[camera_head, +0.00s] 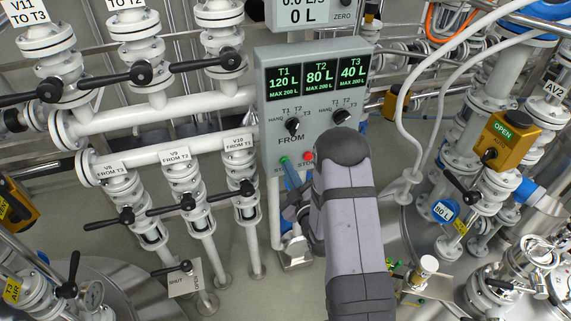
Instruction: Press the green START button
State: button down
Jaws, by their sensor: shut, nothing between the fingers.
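The green START button (283,160) is small and sits at the lower left of the grey control panel (264,110). Its label below is partly hidden. The red STOP button (308,156) is just to its right. My gripper (288,212) shows as a dark shape below the buttons, left of my grey arm, which comes up from the lower right. It is shut and empty, partly hidden by my arm. It looks apart from the green button in the picture; the depth gap is hard to judge.
The panel screen (318,80) reads T1 120 L, T2 80 L and T3 40 L. Two selector knobs (292,126) are above the buttons. Valves with black handles (188,202) stand to the left. White hoses (402,125) hang at right. A blue part (292,178) is below the green button.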

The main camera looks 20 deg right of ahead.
jog(key=s+b, duration=0.1)
jog(key=s, duration=0.6)
dwell(0.6)
